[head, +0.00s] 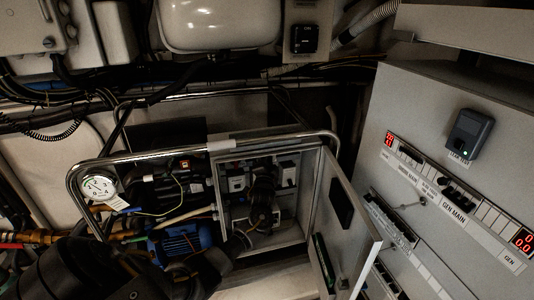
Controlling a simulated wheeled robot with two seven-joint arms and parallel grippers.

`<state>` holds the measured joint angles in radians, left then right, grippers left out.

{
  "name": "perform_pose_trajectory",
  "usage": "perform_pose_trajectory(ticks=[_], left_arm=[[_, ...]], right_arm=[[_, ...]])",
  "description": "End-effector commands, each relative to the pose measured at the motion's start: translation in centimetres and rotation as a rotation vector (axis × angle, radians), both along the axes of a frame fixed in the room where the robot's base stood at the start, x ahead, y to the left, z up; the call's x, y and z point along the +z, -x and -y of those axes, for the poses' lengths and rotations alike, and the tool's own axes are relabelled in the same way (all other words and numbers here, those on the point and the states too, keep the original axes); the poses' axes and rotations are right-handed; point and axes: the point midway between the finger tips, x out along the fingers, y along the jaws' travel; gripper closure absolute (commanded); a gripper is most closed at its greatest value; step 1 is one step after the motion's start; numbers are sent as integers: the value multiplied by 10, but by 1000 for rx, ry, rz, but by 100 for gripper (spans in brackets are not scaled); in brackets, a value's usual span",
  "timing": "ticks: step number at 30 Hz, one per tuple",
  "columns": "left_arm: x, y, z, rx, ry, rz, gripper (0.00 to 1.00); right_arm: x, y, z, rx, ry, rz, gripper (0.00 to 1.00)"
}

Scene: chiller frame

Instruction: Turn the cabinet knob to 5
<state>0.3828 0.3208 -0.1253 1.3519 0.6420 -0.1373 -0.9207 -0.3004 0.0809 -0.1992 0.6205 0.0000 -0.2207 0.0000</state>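The open cabinet (220,184) stands in the middle of the head view, a grey box with its door (345,235) swung out to the right. Inside are small white and grey devices (288,173) on the back wall. My dark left arm comes in from the lower left and reaches into the cabinet. Its gripper (262,183) appears to be in front of the back wall, but it is dark and its fingers cannot be made out. I cannot make out the knob or its numbers; it may be hidden behind my arm. My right gripper is not in view.
A metal tube frame (150,154) runs around the cabinet. A pressure gauge (99,187) and a blue motor (180,242) are at the left. A grey electrical panel (450,100) with red displays fills the right side. Pipes and cables run behind.

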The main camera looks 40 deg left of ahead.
Motion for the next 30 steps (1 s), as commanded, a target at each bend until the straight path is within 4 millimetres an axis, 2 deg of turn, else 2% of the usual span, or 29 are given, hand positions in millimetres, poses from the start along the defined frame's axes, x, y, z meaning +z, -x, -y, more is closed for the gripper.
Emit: perform_pose_trajectory(ticks=[4,17,18,23,30], left_arm=[[2,-1,1,-2,-16,-19,98],[1,-1,1,-3,-21,-27,98],[1,-1,1,-3,-21,-27,74],[1,0,1,-2,-21,-28,53],[1,0,0,0,-21,-27,53]], right_arm=[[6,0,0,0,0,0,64],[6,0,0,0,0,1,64],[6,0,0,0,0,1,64],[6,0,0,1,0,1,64],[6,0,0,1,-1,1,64]])
